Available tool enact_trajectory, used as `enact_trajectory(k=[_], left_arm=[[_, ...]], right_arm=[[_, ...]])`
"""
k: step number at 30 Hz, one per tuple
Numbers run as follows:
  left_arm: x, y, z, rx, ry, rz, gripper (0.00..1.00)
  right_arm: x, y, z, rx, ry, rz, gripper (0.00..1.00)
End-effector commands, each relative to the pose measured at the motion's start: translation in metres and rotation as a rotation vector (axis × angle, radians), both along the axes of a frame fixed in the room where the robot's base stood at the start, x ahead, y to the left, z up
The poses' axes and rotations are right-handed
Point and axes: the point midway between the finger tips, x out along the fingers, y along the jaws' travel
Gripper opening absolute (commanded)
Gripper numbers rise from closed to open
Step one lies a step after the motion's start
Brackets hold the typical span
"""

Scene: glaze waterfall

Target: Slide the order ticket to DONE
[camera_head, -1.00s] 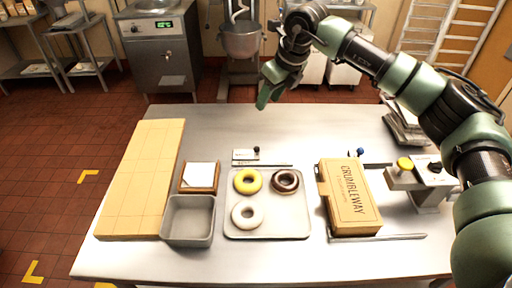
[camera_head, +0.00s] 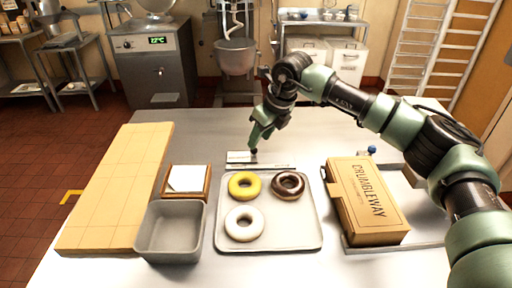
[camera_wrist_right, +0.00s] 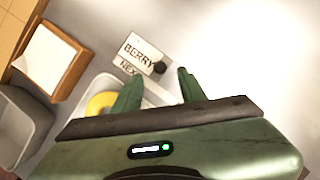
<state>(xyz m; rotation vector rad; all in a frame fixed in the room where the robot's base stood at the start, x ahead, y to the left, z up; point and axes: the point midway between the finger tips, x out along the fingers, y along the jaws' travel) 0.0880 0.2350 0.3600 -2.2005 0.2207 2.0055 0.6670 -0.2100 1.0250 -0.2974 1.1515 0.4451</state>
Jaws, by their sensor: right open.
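The order ticket (camera_head: 238,157) is a small white plate with a dark round knob at its right end, behind the donut tray. In the right wrist view the ticket (camera_wrist_right: 138,50) reads BERRY, and its dark knob (camera_wrist_right: 159,67) shows clearly. The ticket stands at the left end of a pale rail (camera_head: 268,165), by a label reading NEXT (camera_wrist_right: 128,67). No DONE mark is legible. My right gripper (camera_head: 256,143) is just above the knob in the head view. In the wrist view its fingers (camera_wrist_right: 158,84) are apart and empty, with the knob just beyond the gap between them.
The tray (camera_head: 290,238) holds a yellow, a brown and a white donut in front of the rail. A grey bin (camera_head: 170,232) and a wooden-framed card (camera_head: 187,180) are left. The table behind the rail is clear.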

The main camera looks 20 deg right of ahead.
Motion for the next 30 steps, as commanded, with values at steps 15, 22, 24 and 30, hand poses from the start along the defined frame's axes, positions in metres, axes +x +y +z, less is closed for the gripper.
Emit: enact_trajectory(k=[15,22,24,30], left_arm=[[0.000,0.000,0.010,0.000,0.000,-0.001,0.00],[0.000,0.000,0.010,0.000,0.000,-0.001,0.00],[0.000,0.000,0.010,0.000,0.000,-0.001,0.00],[0.000,0.000,0.010,0.000,0.000,-0.001,0.00]], right_arm=[[0.016,0.009,-0.044,0.000,0.001,0.000,0.41],[0.016,0.009,-0.044,0.001,0.000,0.000,0.16],[0.016,0.009,-0.044,0.001,0.000,0.000,0.00],[0.016,0.009,-0.044,0.001,0.000,0.000,0.00]])
